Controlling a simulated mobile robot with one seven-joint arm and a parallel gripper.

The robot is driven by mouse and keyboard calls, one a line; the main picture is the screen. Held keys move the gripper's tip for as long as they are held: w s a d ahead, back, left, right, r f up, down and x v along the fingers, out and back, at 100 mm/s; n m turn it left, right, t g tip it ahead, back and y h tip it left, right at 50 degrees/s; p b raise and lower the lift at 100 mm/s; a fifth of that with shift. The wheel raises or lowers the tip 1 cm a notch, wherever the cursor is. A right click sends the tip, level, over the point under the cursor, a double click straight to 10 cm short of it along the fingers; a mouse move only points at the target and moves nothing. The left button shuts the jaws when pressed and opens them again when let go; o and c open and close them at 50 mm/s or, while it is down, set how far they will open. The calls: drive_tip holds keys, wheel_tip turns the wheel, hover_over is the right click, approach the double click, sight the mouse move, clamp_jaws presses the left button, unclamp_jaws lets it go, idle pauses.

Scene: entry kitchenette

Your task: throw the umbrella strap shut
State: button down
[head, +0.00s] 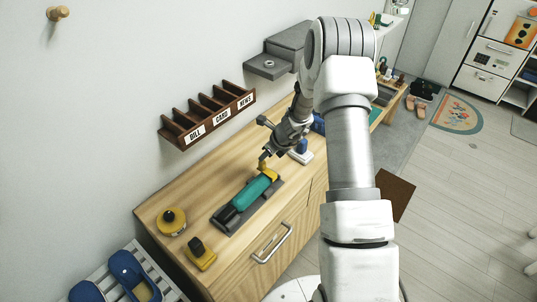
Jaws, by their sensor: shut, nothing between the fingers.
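A teal folded umbrella (252,190) lies in a dark grey holder (228,226) on the wooden cabinet top. A yellow piece (269,173), possibly the strap, shows at the umbrella's far right end. My gripper (263,164) points down just above that yellow piece, shut with nothing held. At this size I cannot tell whether the fingertips touch it. My arm partly hides the area behind the gripper.
A dark wall rack labelled BILL, CARD and NEWS (208,115) hangs behind the cabinet. A round yellow object (172,221) and a yellow block with a dark knob (200,254) stand at the near left. A blue and white object (300,152) is right of the gripper.

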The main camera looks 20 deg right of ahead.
drive_tip(key=shift+w+a+f, duration=0.3)
drive_tip(key=shift+w+f, duration=0.15)
drive_tip(key=shift+r, duration=0.15)
idle(0.5)
drive_tip(key=shift+r+p, duration=0.55)
drive_tip(key=shift+r, duration=0.15)
drive_tip(key=v, duration=1.7)
drive_tip(key=s+a+r+n, duration=0.55)
drive_tip(key=r+n, duration=0.25)
drive_tip(key=r, duration=0.2)
drive_tip(key=s+a+r+n+h, duration=0.1)
drive_tip(key=s+r+n, duration=0.2)
drive_tip(key=s+n, duration=0.4)
drive_tip(key=s+a+r+n+h, duration=0.1)
drive_tip(key=s+r+n, duration=0.2)
drive_tip(key=s+n, duration=0.4)
drive_tip(key=s+a+r+n+h+b, duration=0.1)
drive_tip(key=s+r+n, duration=0.2)
drive_tip(key=s+n, duration=0.4)
drive_tip(key=shift+s+t, duration=0.3)
drive_tip(key=shift+s, duration=0.3)
